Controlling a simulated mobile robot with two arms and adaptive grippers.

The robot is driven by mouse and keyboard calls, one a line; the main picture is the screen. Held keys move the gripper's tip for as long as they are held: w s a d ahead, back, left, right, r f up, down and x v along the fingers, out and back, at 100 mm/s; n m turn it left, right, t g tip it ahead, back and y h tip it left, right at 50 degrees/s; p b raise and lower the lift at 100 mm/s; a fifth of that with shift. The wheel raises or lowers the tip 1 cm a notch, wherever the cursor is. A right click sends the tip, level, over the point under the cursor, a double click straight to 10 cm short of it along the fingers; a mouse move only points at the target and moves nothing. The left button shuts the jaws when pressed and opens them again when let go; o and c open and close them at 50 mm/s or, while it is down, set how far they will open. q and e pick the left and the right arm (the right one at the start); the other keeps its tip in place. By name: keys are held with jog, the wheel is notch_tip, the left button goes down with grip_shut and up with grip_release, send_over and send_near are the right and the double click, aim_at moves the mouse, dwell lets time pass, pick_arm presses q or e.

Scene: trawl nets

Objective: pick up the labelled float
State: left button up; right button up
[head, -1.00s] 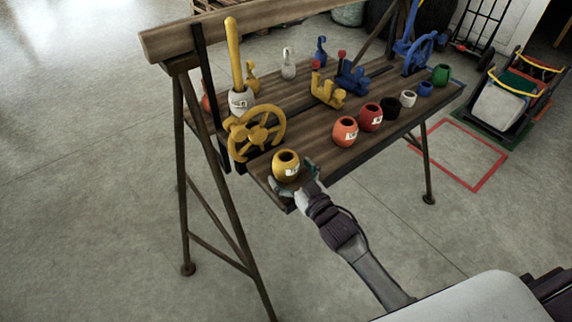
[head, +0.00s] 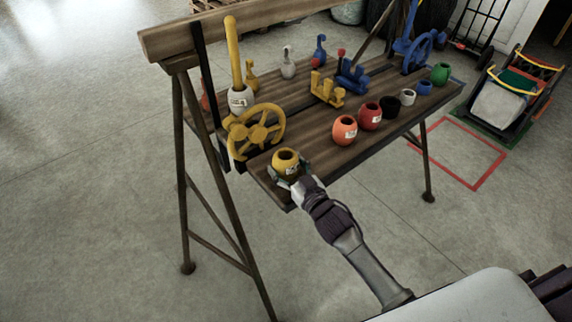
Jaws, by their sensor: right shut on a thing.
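A yellow float (head: 284,157) with a dark open top and a white label on its side is at the near left end of the wooden bench (head: 340,160). My right gripper (head: 291,173) is shut on the yellow float from the front, with its fingers low on either side. The fingers and wrist partly hide the lower part and the label. I cannot tell whether the float touches the bench. My left gripper is not in view.
An orange float (head: 344,130) and a red float (head: 370,117), both with white labels, stand to the right, with black, white, blue and green ones beyond. A yellow handwheel (head: 257,131) is close behind the yellow float. Bare bench lies between the yellow and orange floats.

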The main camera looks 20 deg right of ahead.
aim_at(288, 153)
notch_tip(288, 153, up, 5)
jog(key=shift+w+d+f, duration=0.1)
jog(key=shift+d+f, duration=0.05)
jog(key=w+d+r, duration=0.6)
jog(key=d, duration=0.3)
jog(key=shift+w+r+b, duration=0.2)
jog(key=shift+w+b, duration=0.15)
jog(key=shift+w, duration=0.05)
